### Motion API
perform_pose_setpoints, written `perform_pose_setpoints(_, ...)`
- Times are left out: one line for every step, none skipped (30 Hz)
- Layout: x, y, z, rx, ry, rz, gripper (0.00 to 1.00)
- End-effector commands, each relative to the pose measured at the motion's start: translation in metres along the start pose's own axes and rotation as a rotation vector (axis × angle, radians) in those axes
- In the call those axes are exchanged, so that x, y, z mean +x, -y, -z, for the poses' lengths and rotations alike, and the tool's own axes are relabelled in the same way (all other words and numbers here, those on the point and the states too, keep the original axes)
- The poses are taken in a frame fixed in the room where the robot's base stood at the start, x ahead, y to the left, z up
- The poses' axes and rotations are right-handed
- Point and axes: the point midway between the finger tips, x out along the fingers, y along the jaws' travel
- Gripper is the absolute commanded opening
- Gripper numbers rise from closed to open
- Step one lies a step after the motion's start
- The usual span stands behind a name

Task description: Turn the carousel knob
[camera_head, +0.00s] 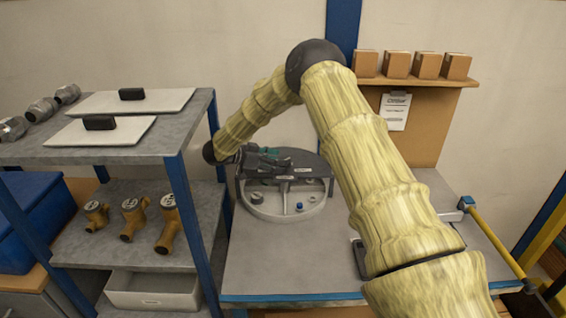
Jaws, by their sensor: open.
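The carousel (283,214) is a round, pale grey device with a dark top plate, standing towards the back left of the workbench. A dark knob (257,198) sits at the left of its pale lower face, and a small blue piece (299,206) sits to the right of centre. Which of these is the carousel knob I cannot tell. My gripper (280,161), dark with green parts, is over the left of the carousel's top. It is open. Its fingertips are small and partly blend with the dark plate, so contact is unclear.
A grey shelf unit (60,155) with blue posts stands left, holding brass meters (131,216) and a pale bin (152,292). Small boxes (397,64) sit on a wall shelf at back right. A yellow-handled bar (495,240) lies right.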

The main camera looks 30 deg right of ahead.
Motion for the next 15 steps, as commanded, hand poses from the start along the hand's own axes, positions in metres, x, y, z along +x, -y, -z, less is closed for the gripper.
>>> perform_pose_setpoints(-0.009,0.001,0.0,0.0,0.0,0.002,0.61)
perform_pose_setpoints(-0.013,0.0,0.0,0.0,-0.001,0.002,0.61)
perform_pose_setpoints(-0.019,0.0,0.0,0.0,-0.001,0.002,0.61)
perform_pose_setpoints(-0.023,0.0,0.0,0.0,0.0,0.001,0.61)
perform_pose_setpoints(-0.026,0.0,0.0,0.0,0.0,0.001,0.61)
perform_pose_setpoints(-0.029,0.0,0.0,0.0,0.001,0.0,0.61)
perform_pose_setpoints(-0.031,0.0,0.0,0.0,0.001,0.0,0.61)
perform_pose_setpoints(-0.033,0.0,0.0,0.0,0.001,0.0,0.61)
perform_pose_setpoints(-0.034,0.0,0.0,0.0,0.001,0.0,0.61)
perform_pose_setpoints(-0.035,0.0,-0.001,0.0,0.001,0.0,0.61)
perform_pose_setpoints(-0.035,0.0,-0.001,0.0,0.0,0.0,0.61)
perform_pose_setpoints(-0.035,0.0,-0.001,0.0,0.0,0.0,0.61)
perform_pose_setpoints(-0.035,0.0,-0.001,-0.001,0.0,0.0,0.61)
perform_pose_setpoints(-0.035,0.0,-0.001,-0.001,0.0,0.0,0.61)
perform_pose_setpoints(-0.035,0.0,-0.001,-0.001,0.0,0.0,0.61)
